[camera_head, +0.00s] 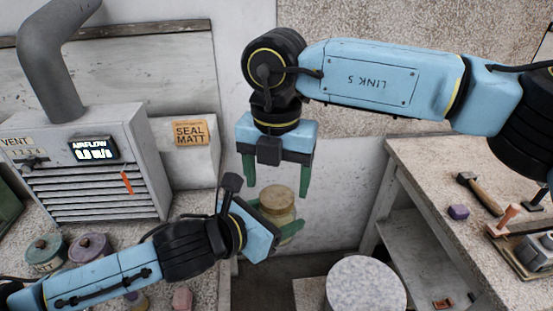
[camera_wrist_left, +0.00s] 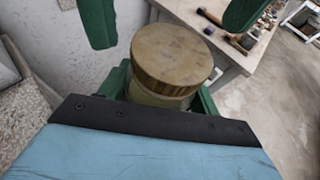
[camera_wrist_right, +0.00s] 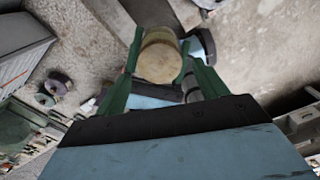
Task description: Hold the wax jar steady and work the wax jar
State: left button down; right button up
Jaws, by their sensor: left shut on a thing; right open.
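The wax jar (camera_head: 277,202) has a brown-gold lid and a paler body. It is held up in the air in front of the wall, its lid facing up. My left gripper (camera_head: 284,222) is shut on the jar's body from the lower left. In the left wrist view the jar's lid (camera_wrist_left: 172,55) stands above the green fingers. My right gripper (camera_head: 277,188) points down above the jar, its green fingers open. In the right wrist view the lid (camera_wrist_right: 160,58) lies between and beyond the open fingers. The lid looks seated on the jar.
At left is a vent unit (camera_head: 95,165) with an airflow display, near several lidded pots (camera_head: 46,252). At right a bench (camera_head: 440,170) holds a hammer (camera_head: 478,193), a purple block (camera_head: 458,212) and other tools. A round speckled top (camera_head: 366,286) stands low in front.

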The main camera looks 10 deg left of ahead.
aim_at(277, 217)
jog(key=shift+f, duration=1.4)
jog(key=shift+c, duration=0.4)
jog(key=c, duration=0.9)
jog(key=shift+n, duration=1.6)
jog(key=o, duration=1.1)
jog(key=shift+r, duration=0.1)
